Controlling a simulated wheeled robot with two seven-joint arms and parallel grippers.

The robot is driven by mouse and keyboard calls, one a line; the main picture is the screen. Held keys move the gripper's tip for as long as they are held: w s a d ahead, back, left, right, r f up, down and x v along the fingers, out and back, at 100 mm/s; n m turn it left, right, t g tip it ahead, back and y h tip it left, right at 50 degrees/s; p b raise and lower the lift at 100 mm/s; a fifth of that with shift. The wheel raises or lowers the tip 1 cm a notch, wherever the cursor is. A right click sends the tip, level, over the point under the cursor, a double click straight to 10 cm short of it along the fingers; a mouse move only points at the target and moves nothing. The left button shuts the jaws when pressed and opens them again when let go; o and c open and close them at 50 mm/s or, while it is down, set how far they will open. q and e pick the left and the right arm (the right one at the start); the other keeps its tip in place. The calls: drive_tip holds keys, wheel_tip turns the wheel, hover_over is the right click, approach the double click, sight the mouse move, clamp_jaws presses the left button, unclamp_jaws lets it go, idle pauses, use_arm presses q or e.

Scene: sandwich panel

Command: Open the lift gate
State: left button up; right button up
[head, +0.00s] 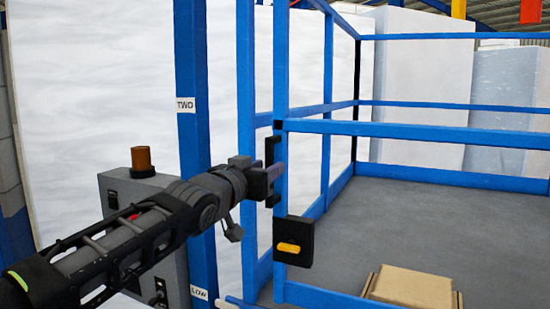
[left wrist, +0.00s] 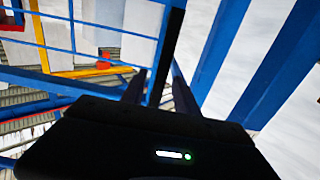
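The lift gate is a blue-framed gate with a blue upright post (head: 280,215) and rails (head: 420,132). A black upright handle (head: 270,152) is on its near post. Below it sits a black latch box with an orange knob (head: 289,247). My left gripper (head: 278,171) reaches the post at handle height. In the left wrist view, my left gripper's two dark fingers (left wrist: 160,88) stand apart, with a dark and blue upright bar (left wrist: 167,45) between them. Firm contact is not visible. My right gripper is in neither view.
A grey control box (head: 118,190) with a brown knob stands at the left, behind my left arm. A blue column (head: 193,120) carries labels "TWO" and "LOW". A cardboard box (head: 412,288) lies on the grey platform floor (head: 400,225), which is otherwise clear.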

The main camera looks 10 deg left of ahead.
sight(276, 196)
use_arm(q)
drive_tip(key=p+x, duration=0.2)
drive_tip(key=x, duration=0.2)
drive_tip(key=shift+r, duration=0.15)
drive_tip(key=shift+w, duration=0.45)
drive_tip(key=shift+c, duration=0.2)
clamp_jaws()
drive_tip(key=shift+d, duration=0.1)
idle(0.5)
